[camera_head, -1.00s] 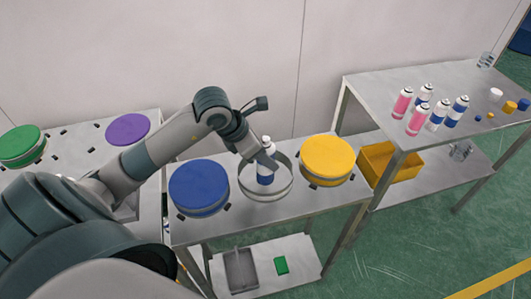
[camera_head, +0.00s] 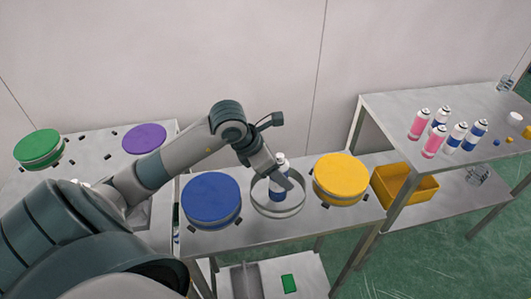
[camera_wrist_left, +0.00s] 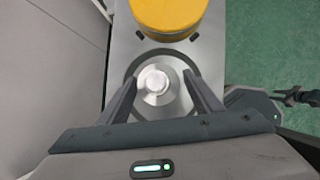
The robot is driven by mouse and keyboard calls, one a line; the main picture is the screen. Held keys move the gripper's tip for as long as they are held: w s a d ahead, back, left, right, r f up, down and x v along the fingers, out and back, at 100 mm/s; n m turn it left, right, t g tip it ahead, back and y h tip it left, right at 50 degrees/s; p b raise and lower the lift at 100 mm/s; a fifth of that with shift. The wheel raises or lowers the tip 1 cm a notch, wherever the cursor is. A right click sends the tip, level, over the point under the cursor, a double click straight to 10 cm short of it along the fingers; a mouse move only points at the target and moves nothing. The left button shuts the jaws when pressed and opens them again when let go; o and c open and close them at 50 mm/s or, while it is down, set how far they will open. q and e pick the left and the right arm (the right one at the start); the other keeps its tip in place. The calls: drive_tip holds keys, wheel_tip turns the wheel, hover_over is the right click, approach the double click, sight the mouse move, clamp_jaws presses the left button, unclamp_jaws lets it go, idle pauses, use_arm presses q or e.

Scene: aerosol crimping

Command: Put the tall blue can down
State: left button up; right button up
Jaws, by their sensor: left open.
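The tall blue can (camera_head: 279,179), with a white shoulder and top and a blue body, stands upright inside an open metal ring holder (camera_head: 278,209) on the middle table. In the left wrist view the can's pale round top (camera_wrist_left: 155,82) sits between the two fingers. My left gripper (camera_head: 282,180) is at the can, reaching in from the left. In the left wrist view its fingers (camera_wrist_left: 153,88) are spread with visible gaps on both sides of the can. The can's lower part is partly hidden by the ring and a finger.
A blue-lidded round container (camera_head: 211,195) stands left of the ring and a yellow-lidded one (camera_head: 341,176) right of it. Green (camera_head: 38,146) and purple (camera_head: 144,137) lids are on the left table. Several pink and blue cans stand on the right table (camera_head: 390,110). A yellow bin (camera_head: 405,190) sits below.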

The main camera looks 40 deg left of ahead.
use_arm(q)
drive_tip(key=b+v, duration=0.2)
drive_tip(key=v, duration=0.9)
drive_tip(key=shift+r, duration=0.2)
use_arm(e)
drive_tip(key=shift+w+a+f+t, duration=0.15)
drive_tip(key=shift+w+a+f, duration=0.2)
drive_tip(key=shift+w+f, duration=0.2)
drive_tip(key=shift+w+a+f+t, duration=0.15)
drive_tip(key=shift+w+a+f, duration=0.25)
drive_tip(key=shift+w, duration=0.25)
use_arm(q)
drive_tip(key=shift+s, duration=0.1)
use_arm(e)
drive_tip(key=shift+s+d, duration=0.15)
drive_tip(key=shift+s, duration=0.05)
drive_tip(key=shift+d, duration=0.15)
